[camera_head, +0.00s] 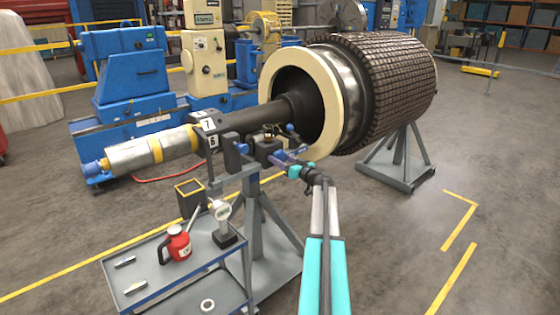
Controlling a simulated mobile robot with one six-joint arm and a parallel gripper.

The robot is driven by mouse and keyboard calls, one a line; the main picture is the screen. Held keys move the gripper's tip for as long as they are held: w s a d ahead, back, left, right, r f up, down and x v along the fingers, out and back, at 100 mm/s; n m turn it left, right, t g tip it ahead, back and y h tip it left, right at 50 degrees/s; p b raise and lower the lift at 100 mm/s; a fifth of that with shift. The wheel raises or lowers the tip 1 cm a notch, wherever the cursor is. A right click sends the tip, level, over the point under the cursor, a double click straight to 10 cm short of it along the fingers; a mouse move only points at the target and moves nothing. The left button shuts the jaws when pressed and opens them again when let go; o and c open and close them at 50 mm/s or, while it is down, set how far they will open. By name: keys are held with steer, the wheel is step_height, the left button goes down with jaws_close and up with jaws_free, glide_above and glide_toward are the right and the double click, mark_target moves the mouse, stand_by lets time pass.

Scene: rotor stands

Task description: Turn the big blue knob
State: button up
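My arm reaches up from the bottom of the view, and my gripper (277,157) is at the fixture on the rotor stand, below the dark shaft. It is small here, and I cannot tell whether its fingers are open, shut or touching anything. A small blue knob (290,128) shows just above and right of the fixture's dark block (267,148). Another blue round part (242,148) shows to the left of the block. I cannot tell for sure which of these is the big blue knob. Part of the fixture is hidden behind my gripper.
The large rotor (385,85) rests on grey stands (400,165), its shaft (255,117) running left above my gripper. A tool cart (150,245) with a red can (178,243) and a gauge (222,212) stands at lower left.

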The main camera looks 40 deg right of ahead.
steer(key=shift+c, duration=1.4)
steer(key=shift+a+f, duration=0.1)
steer(key=shift+a, duration=0.05)
steer(key=shift+f+m+b, duration=0.1)
steer(key=shift+m+b, duration=0.3)
steer(key=shift+b, duration=0.35)
